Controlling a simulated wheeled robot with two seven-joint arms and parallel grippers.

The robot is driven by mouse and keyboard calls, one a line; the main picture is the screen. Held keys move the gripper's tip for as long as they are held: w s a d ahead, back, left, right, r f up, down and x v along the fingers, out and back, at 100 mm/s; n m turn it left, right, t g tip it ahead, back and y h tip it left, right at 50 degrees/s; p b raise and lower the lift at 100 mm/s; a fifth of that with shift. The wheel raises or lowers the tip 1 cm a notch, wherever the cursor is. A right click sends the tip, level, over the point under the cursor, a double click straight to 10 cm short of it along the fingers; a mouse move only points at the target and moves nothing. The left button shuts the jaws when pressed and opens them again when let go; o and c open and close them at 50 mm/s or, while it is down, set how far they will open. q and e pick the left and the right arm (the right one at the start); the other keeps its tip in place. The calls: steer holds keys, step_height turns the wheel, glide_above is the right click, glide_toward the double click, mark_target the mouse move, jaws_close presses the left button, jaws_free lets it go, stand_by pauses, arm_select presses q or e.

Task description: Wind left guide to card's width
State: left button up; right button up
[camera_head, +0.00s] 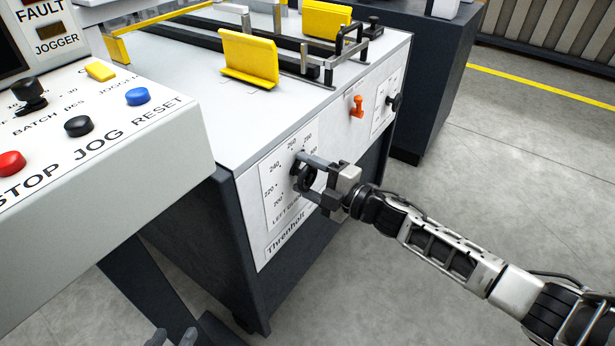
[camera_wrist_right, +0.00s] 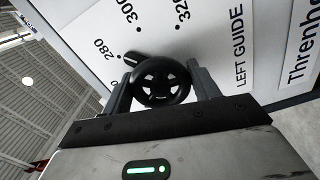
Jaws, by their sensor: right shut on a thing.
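The left guide handwheel (camera_head: 304,179) is a small black wheel on the front panel of the machine. In the right wrist view the black spoked wheel (camera_wrist_right: 160,82) sits between the fingers of my right gripper (camera_wrist_right: 160,88), one on each side. My right gripper (camera_head: 318,178) is shut on the wheel in the head view. A black piece (camera_wrist_right: 133,57) beside the wheel lies close to the 280 dot of the dial (camera_wrist_right: 105,25). No card can be made out.
Yellow guide plates (camera_head: 250,60) stand on the machine top (camera_head: 190,85), another yellow plate (camera_head: 325,19) behind. An orange lever (camera_head: 356,106) and a second black knob (camera_head: 394,102) are right of the dial. The control console (camera_head: 150,150) juts out at left. The floor at right is clear.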

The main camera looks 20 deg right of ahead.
steer(key=shift+f+n, duration=0.1)
steer(key=shift+n, duration=0.2)
arm_select(q)
steer(key=shift+w+d+f, duration=0.1)
steer(key=shift+w+f, duration=0.05)
steer(key=shift+f, duration=0.2)
arm_select(e)
steer(key=o, duration=1)
steer(key=shift+c, duration=0.2)
steer(key=shift+s+d, duration=0.1)
steer(key=shift+s, duration=0.05)
arm_select(q)
steer(key=shift+a+r+p, duration=0.2)
steer(key=shift+r+p, duration=0.1)
steer(key=shift+r, duration=0.5)
arm_select(e)
steer(key=v, duration=1.5)
steer(key=shift+s+d, duration=0.2)
steer(key=shift+s, duration=0.05)
